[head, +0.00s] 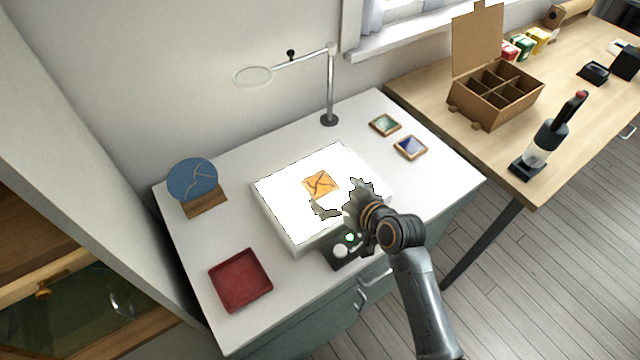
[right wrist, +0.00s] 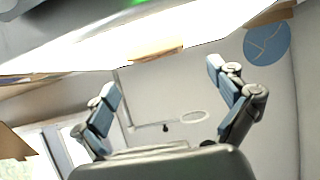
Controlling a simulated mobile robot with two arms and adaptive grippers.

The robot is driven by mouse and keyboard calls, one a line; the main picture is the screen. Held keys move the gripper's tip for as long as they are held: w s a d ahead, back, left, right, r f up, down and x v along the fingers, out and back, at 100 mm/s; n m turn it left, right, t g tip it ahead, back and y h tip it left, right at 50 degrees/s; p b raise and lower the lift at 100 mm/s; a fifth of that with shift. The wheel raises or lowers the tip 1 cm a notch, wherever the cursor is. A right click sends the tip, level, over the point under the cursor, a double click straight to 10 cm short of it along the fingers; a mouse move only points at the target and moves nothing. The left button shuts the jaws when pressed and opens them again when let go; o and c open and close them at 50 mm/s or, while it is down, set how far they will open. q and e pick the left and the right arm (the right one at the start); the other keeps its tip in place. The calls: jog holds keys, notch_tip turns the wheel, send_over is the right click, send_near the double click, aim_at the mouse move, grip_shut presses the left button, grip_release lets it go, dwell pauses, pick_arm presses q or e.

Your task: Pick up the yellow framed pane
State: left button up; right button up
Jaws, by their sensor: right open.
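The yellow framed pane (head: 320,184), orange-yellow with dark branching seams, lies on the bright white top of a light box (head: 283,203). My right gripper (head: 343,197) is open just to the right of and nearer than the pane, its fingers spread over the lit surface. Nothing shows between its fingers in the head view. In the right wrist view the open fingers (right wrist: 162,78) point toward a thin brownish edge (right wrist: 155,52) on the glowing surface, which looks like the pane. Whether a finger touches the pane cannot be told. My left gripper is out of view.
A red tray (head: 240,281) stands front left and a blue disc on a wooden stand (head: 192,180) back left. A magnifier lamp (head: 330,90) rises behind. A green pane (head: 385,124) and a blue pane (head: 410,147) lie right. A dark control box (head: 343,257) sits in front.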

aim_at(321, 185)
jog(key=shift+f+x, duration=0.25)
jog(key=shift+x, duration=2.1)
jog(key=shift+d+r, duration=0.1)
jog(key=shift+d, duration=0.05)
jog(key=shift+s, duration=0.1)
jog(key=shift+c, duration=0.4)
jog(key=c, duration=1.3)
